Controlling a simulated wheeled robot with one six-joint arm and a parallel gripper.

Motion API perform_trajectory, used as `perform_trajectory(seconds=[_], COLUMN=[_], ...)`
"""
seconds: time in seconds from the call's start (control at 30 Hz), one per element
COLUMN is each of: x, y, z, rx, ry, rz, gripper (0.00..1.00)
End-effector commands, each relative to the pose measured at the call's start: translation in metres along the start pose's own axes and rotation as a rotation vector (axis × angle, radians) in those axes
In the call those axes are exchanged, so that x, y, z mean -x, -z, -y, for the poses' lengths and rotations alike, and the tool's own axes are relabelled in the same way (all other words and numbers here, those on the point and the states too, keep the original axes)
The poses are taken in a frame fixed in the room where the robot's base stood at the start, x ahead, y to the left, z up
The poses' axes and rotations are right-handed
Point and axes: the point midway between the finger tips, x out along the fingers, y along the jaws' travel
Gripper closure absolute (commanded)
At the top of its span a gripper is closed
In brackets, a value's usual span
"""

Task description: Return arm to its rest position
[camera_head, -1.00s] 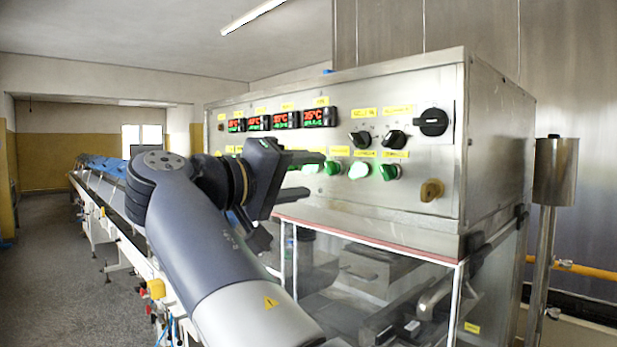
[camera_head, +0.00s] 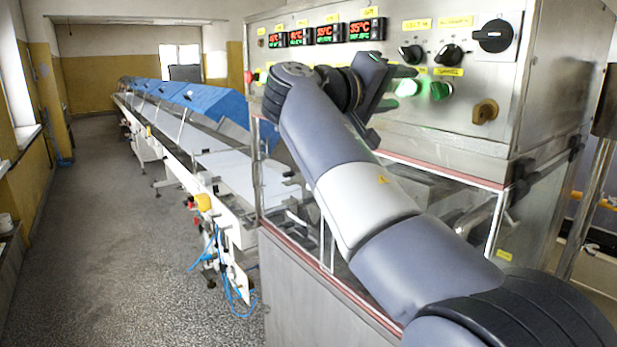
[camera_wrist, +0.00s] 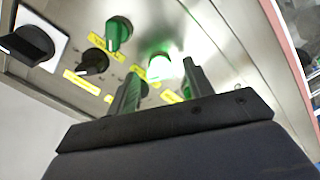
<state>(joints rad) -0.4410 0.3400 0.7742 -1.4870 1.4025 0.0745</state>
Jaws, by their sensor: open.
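My gripper (camera_head: 392,98) is open and empty in front of the steel control panel (camera_head: 290,73), at the height of the lower row of knobs. In the wrist view my gripper (camera_wrist: 160,85) shows its two fingers apart, with a lit green button (camera_wrist: 160,67) and a green knob (camera_wrist: 118,33) beyond them. My arm runs from the lower right of the head view up to the panel and hides part of the lower row. I cannot tell from these views whether the fingers touch the panel.
A clear guard with a red edge (camera_head: 440,163) juts out below the panel. A long conveyor with blue covers (camera_head: 187,97) runs away to the left, with blue hoses (camera_head: 232,290) hanging beside it. The speckled floor (camera_head: 120,240) on the left is clear.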

Motion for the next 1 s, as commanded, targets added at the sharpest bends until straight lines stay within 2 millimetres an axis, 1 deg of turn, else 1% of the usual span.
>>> perform_trajectory(seconds=[0.03,0.4,0.57,0.67,1.0], x=[-0.003,-0.002,0.003,0.015,0.076], y=[0.0,0.0,0.0,0.0,0.0], z=[-0.001,0.0,0.001,0.001,0.002], rx=[0.0,0.023,-0.003,-0.002,-0.001], ry=[-0.001,0.0,0.001,0.001,0.002], rz=[0.002,0.0,-0.002,-0.002,-0.004], gripper=[0.51,0.51,0.51,0.51,0.51])
